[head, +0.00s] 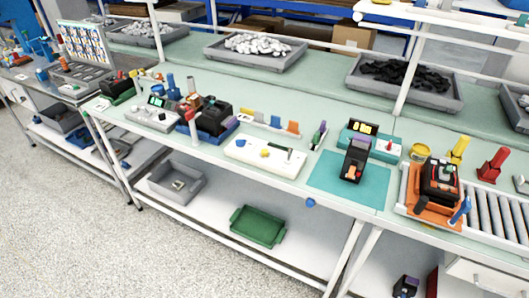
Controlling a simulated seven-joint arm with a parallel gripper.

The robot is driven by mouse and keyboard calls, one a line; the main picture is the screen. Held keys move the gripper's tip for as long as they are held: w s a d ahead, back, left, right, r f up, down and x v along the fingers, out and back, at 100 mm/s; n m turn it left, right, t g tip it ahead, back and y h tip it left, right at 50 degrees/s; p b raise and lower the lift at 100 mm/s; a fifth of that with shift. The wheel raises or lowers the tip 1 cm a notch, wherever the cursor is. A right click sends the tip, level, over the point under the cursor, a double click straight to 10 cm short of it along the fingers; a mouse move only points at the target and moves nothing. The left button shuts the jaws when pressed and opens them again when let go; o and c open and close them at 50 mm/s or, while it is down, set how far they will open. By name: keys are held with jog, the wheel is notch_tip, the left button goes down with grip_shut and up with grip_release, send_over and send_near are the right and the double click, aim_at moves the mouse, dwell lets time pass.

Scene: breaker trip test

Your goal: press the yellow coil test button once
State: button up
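A white box (250,158) lies on the pale green bench top near the front edge, left of the teal mat. A small yellow button (264,153) shows on its top face, with a dark lever-like part (290,154) to the right of it. The button is too small to tell whether it is up or pressed in. My gripper does not show in this view.
A black breaker-like unit (355,160) stands on the teal mat (326,180), before a teal tester (386,151). A black unit on an orange base (424,208) sits at the roller conveyor (485,205). Coloured blocks stand behind the white box.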

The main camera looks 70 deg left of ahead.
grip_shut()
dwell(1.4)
